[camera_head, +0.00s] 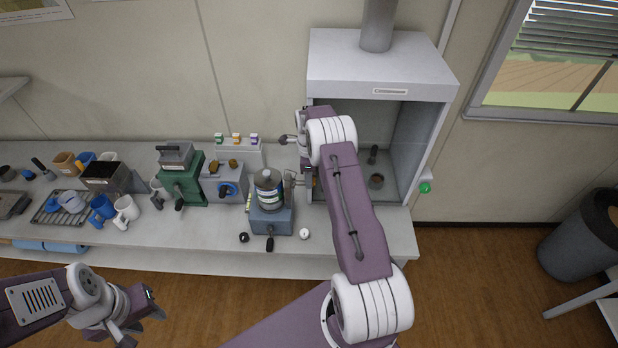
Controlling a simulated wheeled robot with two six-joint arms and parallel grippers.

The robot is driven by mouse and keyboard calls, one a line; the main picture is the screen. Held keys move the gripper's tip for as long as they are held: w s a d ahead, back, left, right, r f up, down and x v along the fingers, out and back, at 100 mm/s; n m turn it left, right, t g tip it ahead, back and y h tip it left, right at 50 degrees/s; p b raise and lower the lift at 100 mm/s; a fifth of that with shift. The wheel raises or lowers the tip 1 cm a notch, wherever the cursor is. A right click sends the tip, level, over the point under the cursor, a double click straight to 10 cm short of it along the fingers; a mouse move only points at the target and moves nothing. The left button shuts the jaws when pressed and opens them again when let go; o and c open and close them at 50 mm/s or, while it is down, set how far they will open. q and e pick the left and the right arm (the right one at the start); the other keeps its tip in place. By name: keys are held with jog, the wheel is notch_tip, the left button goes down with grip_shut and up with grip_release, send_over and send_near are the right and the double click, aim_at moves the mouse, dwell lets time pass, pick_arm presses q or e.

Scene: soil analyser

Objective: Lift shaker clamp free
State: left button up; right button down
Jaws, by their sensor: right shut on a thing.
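The shaker is a blue-grey box (272,221) on the bench, with a dark jar (268,190) with a pale band standing upright on it. My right arm reaches over the bench from the lower right. My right gripper (291,180) is at the right side of the jar, shut on a small grey part that appears to be the shaker clamp. The wrist and fingers hide much of this part, and I cannot tell whether it is clear of the shaker. My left gripper (146,318) is open and empty, low at the left, in front of the bench.
Left of the shaker are a blue-knobbed device (224,188), a green machine (182,182) and several mugs.

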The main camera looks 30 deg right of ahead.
jog(key=c, duration=1)
grip_release()
jog(key=shift+c, duration=0.2)
jog(key=shift+w+r+b, duration=0.1)
jog(key=shift+r+b, duration=0.15)
jog(key=shift+b, duration=0.05)
notch_tip(320, 180, up, 9)
jog(key=b, duration=0.3)
jog(key=shift+f, duration=0.2)
jog(key=shift+a+b, duration=0.1)
jog(key=shift+b, duration=0.2)
